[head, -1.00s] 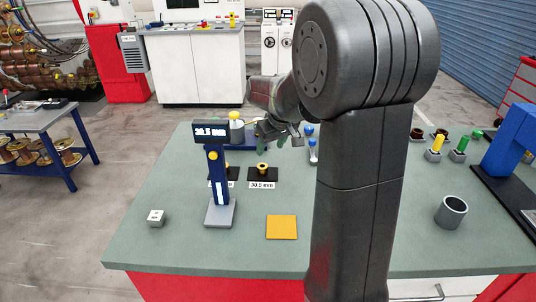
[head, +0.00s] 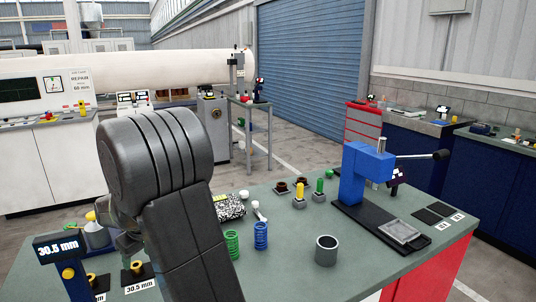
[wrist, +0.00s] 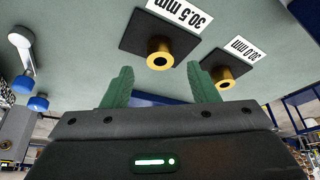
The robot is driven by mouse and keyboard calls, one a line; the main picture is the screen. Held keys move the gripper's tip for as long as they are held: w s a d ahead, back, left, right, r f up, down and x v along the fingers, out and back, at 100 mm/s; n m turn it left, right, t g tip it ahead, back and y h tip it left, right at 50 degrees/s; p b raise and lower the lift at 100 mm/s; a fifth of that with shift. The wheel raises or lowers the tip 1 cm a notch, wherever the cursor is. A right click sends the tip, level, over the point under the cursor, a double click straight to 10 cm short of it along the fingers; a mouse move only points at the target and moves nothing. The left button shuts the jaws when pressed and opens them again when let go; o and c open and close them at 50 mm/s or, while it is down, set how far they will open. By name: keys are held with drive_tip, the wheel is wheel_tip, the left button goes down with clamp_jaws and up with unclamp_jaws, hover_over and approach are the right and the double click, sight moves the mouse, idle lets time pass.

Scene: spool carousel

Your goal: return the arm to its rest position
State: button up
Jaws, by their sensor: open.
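My arm (head: 178,215) stands upright and bent at the left of the head view. Its upper joint and link hide most of the wrist and hand. In the wrist view my gripper (wrist: 160,72) shows two green fingers wide apart, with nothing held between them. Beyond the fingers are a brass flanged bushing (wrist: 159,53) on a black pad marked 30.5 mm and a second bushing (wrist: 223,76) on a pad marked 30.0 mm. The fingers appear apart from both.
The green bench top (head: 275,270) holds a blue press (head: 362,175), a grey cup (head: 327,250), a green spring (head: 232,244), a blue spring (head: 261,236) and plug gauges (head: 300,192). A display post (head: 60,247) reading 30.5 mm stands close left of my arm.

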sight(137, 265)
drive_tip(key=x, duration=0.4)
drive_tip(key=shift+a+f, duration=0.1)
drive_tip(key=shift+f, duration=0.25)
drive_tip(key=shift+w+a+r, duration=0.1)
drive_tip(key=shift+w+r, duration=0.05)
drive_tip(key=shift+r, duration=1.1)
drive_tip(key=shift+f, duration=0.1)
